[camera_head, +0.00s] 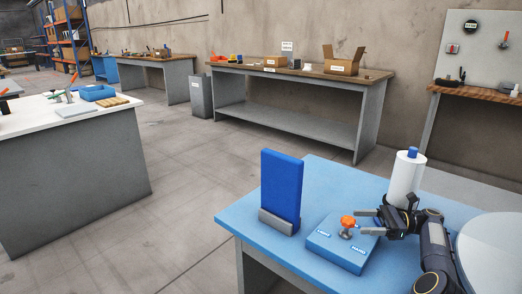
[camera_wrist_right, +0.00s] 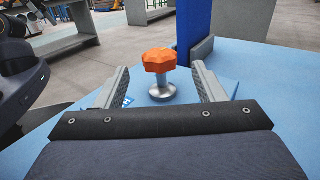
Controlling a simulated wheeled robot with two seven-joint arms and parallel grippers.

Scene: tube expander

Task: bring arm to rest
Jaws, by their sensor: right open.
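My right gripper (camera_head: 367,222) is open over the front part of the blue table (camera_head: 330,180). In the right wrist view its two fingers (camera_wrist_right: 160,84) stand apart, with an orange knob (camera_wrist_right: 160,60) on a silver stem between and beyond them; I see no contact. The knob (camera_head: 347,221) sits on a blue box (camera_head: 340,247) with white labels. My right arm (camera_head: 436,250) comes in from the lower right. My left gripper is not in view in the head view.
A tall blue panel (camera_head: 281,188) in a grey base stands left of the box. A white cylinder with a blue top (camera_head: 405,180) stands behind my right gripper. A round white surface (camera_head: 492,250) is at the right edge. The table's left corner is clear.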

